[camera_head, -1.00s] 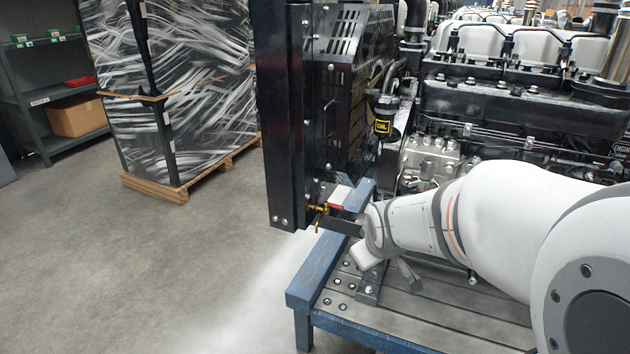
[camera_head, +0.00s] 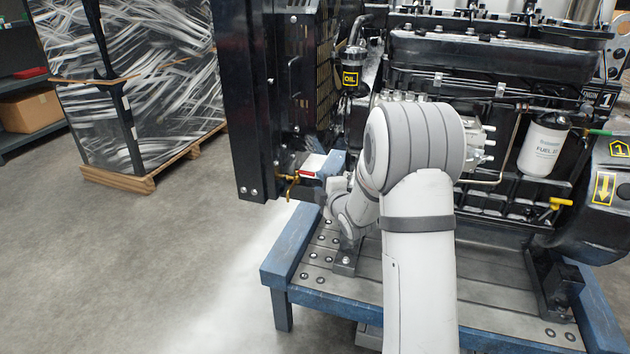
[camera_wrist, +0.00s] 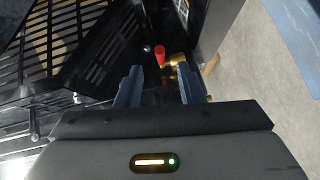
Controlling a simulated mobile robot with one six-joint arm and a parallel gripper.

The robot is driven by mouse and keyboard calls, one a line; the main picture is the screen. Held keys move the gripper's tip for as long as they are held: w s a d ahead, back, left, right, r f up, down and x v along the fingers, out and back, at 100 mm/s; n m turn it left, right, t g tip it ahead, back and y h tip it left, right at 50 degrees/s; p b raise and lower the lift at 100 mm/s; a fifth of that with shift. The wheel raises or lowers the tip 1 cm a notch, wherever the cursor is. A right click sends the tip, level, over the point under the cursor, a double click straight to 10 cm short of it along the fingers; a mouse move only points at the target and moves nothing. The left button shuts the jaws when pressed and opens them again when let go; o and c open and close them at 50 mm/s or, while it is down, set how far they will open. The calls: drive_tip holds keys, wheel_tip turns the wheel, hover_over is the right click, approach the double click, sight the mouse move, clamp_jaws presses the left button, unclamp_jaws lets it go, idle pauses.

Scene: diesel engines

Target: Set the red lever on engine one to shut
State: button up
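The red lever (camera_head: 307,172) sits on a brass valve (camera_head: 288,180) low at the radiator end of the engine marked 1 (camera_head: 470,60). In the wrist view the red lever (camera_wrist: 160,54) points toward the camera, with the brass valve (camera_wrist: 177,63) beside it to the right. My gripper (camera_wrist: 161,86) is open, its two fingers apart and empty. The lever shows just beyond the fingertips, between their lines; I see no contact. In the head view my gripper (camera_head: 326,197) is small and dark, just below and right of the lever, partly hidden by my arm.
The black radiator frame (camera_head: 240,110) stands left of the valve. The blue stand (camera_head: 285,250) carries the engine. A white fuel filter (camera_head: 543,145) and a yellow handle (camera_head: 560,203) are at right. A wrapped pallet load (camera_head: 150,100) stands at left, with open floor in front.

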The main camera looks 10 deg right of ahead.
sight(304, 174)
drive_tip(key=x, duration=0.5)
drive_tip(key=shift+w+a+b, duration=0.1)
drive_tip(key=shift+b, duration=0.2)
clamp_jaws()
